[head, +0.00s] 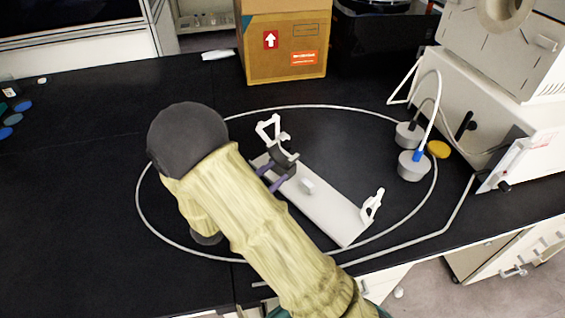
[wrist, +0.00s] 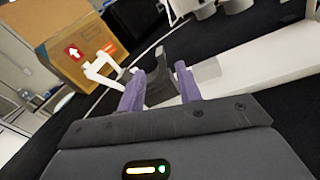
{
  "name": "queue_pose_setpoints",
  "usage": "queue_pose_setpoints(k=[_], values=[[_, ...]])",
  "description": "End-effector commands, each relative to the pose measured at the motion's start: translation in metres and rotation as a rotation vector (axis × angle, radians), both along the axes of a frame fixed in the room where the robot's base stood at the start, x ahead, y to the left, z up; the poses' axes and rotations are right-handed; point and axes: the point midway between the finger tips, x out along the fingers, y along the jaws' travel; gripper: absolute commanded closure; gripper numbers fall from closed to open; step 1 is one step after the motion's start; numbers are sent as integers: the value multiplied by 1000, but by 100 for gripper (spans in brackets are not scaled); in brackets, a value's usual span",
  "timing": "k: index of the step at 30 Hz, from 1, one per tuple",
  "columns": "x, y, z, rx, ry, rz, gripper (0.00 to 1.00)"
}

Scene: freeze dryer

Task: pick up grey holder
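In the wrist view the holder (wrist: 160,88) shows between my two purple fingers. My gripper (head: 276,177) reaches over the plate with its fingers spread, one on each side of the holder; the wrist view shows the gripper (wrist: 160,70) too. I cannot tell whether the fingers touch the holder. Its lower part is hidden by my gripper.
A cardboard box (head: 285,50) is behind; grey cylinders (head: 411,168) with cables are right. The bench's left is mostly clear.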

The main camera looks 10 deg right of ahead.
Motion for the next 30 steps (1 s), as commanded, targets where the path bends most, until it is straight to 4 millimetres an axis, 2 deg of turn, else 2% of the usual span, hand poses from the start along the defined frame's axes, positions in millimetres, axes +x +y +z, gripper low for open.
queue_pose_setpoints(k=[3, 6, 10, 20, 30], values=[[12, -19, 0, 0, 0, -5, 65], [21, -30, 0, 0, 0, -4, 65], [26, -37, 0, 0, 0, -1, 65], [27, -38, -1, 0, 0, -1, 65], [53, -72, -8, 1, 0, -3, 65]])
